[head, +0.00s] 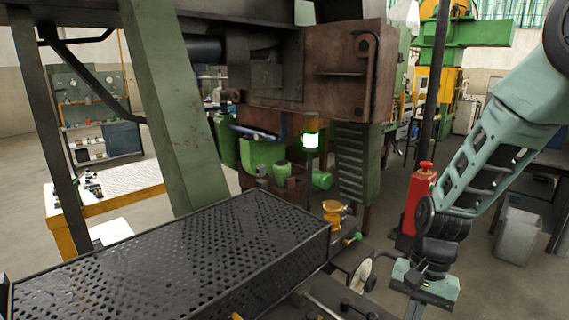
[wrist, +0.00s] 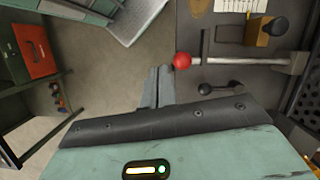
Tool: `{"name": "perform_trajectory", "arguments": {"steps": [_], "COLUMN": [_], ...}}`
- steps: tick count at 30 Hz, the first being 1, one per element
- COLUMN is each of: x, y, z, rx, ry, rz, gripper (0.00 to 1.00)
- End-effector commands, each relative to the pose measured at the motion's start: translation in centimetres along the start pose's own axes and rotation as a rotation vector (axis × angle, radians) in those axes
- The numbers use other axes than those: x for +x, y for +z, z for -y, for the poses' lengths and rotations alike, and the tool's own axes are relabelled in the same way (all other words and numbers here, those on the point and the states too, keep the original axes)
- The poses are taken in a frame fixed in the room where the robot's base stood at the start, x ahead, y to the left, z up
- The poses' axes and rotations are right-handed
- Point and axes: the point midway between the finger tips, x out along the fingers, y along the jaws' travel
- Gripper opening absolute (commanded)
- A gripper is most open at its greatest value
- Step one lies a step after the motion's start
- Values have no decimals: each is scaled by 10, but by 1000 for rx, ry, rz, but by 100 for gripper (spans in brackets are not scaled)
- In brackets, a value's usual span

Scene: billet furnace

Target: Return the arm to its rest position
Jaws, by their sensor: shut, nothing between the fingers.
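My gripper (head: 415,308) hangs at the lower right of the head view, at the end of my pale green arm, pointing down. Its fingertips are cut off or hard to make out there. In the wrist view the two grey fingers (wrist: 158,74) lie together with nothing between them. They are over the floor, close beside a red ball knob (wrist: 182,60) on a metal lever; I cannot tell the height gap. The arm is bent, with its upper part at the right edge of the head view.
A black perforated table (head: 190,255) fills the lower left. The rust-brown furnace (head: 340,70) stands behind it. A red post with a red button (head: 418,195) is close behind my wrist. A grey bin (head: 516,236) stands at the right, with open floor before it.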

Motion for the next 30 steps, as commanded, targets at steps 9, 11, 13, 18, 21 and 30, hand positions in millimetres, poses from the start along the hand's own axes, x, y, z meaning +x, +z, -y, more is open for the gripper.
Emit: {"name": "perform_trajectory", "arguments": {"steps": [9, 11, 13, 18, 21, 30], "x": [13, 16, 20, 38, 55, 87], "y": [36, 46, 60, 101, 131, 183], "z": [15, 18, 20, 22, 16, -12], "rx": [-216, -277, -358, -610, -812, -1229], "ry": [1, 2, 5, 24, 49, 135], "rz": [-28, -37, -50, -94, -136, -235], "gripper": [0, 0, 0, 0, 0, 0]}}
